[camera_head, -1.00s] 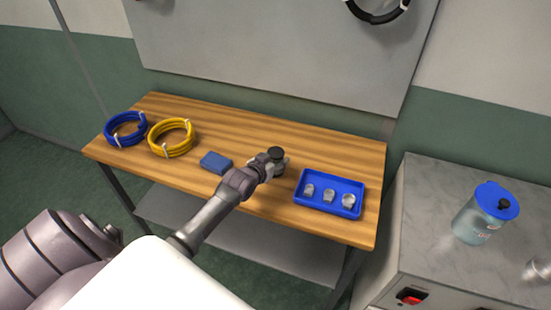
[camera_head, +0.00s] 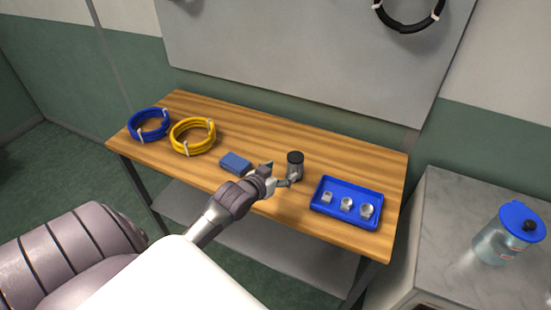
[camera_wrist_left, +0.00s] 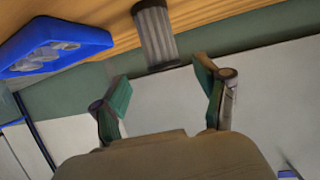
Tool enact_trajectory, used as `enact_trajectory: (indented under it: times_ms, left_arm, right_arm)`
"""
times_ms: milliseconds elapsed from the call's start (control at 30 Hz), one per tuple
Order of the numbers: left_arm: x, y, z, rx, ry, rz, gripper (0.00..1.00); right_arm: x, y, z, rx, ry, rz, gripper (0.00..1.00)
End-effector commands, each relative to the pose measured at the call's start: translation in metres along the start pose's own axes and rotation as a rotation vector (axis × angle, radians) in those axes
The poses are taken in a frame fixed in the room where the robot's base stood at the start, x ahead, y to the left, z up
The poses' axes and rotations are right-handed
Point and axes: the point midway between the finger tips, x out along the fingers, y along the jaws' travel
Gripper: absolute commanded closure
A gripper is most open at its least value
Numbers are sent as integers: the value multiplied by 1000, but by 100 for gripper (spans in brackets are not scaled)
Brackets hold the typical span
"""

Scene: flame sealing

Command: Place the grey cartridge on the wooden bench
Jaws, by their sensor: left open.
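The grey cartridge (camera_head: 295,167) stands upright on the wooden bench (camera_head: 240,130), just left of the blue tray. It has a dark cap on top. It also shows in the left wrist view (camera_wrist_left: 156,34), beyond the fingertips. My left gripper (camera_head: 278,176) is open and empty, just left of the cartridge in the head view. In the left wrist view its two fingers (camera_wrist_left: 168,92) are spread, with a gap between them and the cartridge. My right gripper is not in view.
A blue tray (camera_head: 318,206) with several small grey fittings sits at the bench's right end. A blue block (camera_head: 235,163), a yellow coil (camera_head: 192,136) and a blue coil (camera_head: 149,125) lie to the left. A grey cabinet with a blue-lidded jar (camera_head: 503,236) stands at right.

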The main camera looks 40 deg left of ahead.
Motion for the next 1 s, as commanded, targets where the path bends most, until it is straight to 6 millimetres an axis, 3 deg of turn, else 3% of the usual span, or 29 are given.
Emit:
enact_trajectory:
  times_ms: [233, 833, 933, 1000]
  left_arm:
    - [-24, 0, 0, 0, 0, 0, 26]
    - [-26, 1, 1, 1, -5, 1, 26]
    - [-33, 14, 14, 12, -58, 11, 26]
    - [-46, 34, 33, 34, -139, 28, 26]
  right_arm:
    - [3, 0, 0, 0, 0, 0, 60]
    - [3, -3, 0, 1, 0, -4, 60]
    - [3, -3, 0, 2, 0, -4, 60]
    - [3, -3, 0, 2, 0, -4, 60]
